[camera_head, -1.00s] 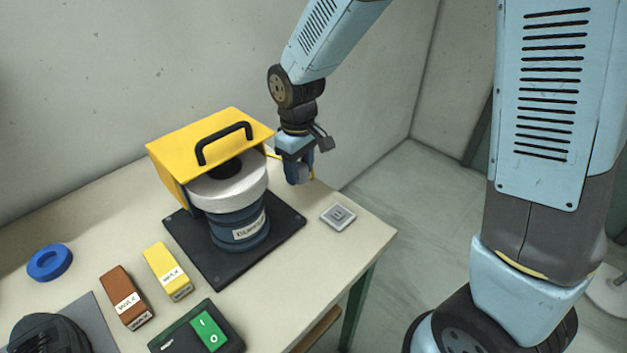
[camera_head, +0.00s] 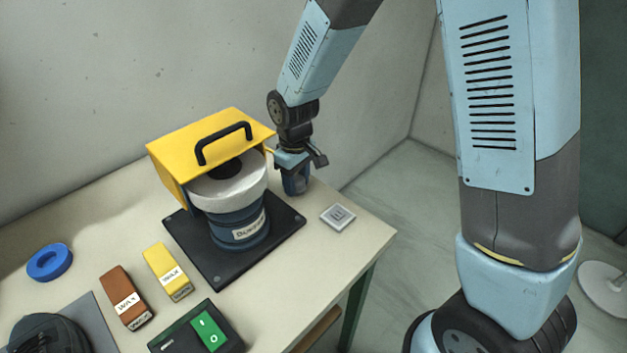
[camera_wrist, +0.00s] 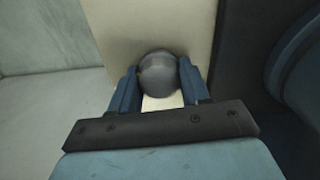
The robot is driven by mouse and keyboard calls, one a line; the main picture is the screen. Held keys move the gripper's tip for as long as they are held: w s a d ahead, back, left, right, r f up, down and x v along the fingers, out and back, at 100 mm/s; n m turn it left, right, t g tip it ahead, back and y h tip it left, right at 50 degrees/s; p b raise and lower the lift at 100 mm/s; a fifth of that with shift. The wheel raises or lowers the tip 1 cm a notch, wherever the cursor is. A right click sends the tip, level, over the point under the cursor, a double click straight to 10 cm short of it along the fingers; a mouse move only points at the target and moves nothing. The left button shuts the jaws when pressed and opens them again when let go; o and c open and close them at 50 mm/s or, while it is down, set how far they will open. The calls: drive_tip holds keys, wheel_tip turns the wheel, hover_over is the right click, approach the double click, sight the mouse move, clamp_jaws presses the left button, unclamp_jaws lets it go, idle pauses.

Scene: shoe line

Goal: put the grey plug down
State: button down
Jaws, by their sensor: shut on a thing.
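The grey plug (camera_wrist: 159,74) is between the two blue fingers of my gripper (camera_wrist: 158,84) in the wrist view. It looks like a rounded grey piece, and the cream tabletop shows behind it. In the head view my gripper (camera_head: 295,186) points down at the back right of the table, close beside the yellow-hooded machine. The plug is hidden behind the fingers there. I cannot tell whether the plug touches the table.
The buffing machine (camera_head: 238,220) stands on a black base plate (camera_head: 222,272) just left of my gripper. A small grey square plate (camera_head: 338,217) lies to the right. Yellow (camera_head: 167,271) and brown (camera_head: 126,298) wax bars, a blue ring (camera_head: 50,262) and a switch box (camera_head: 197,333) are nearer.

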drive_tip(key=c, duration=0.5)
unclamp_jaws()
drive_tip(key=shift+f, duration=0.1)
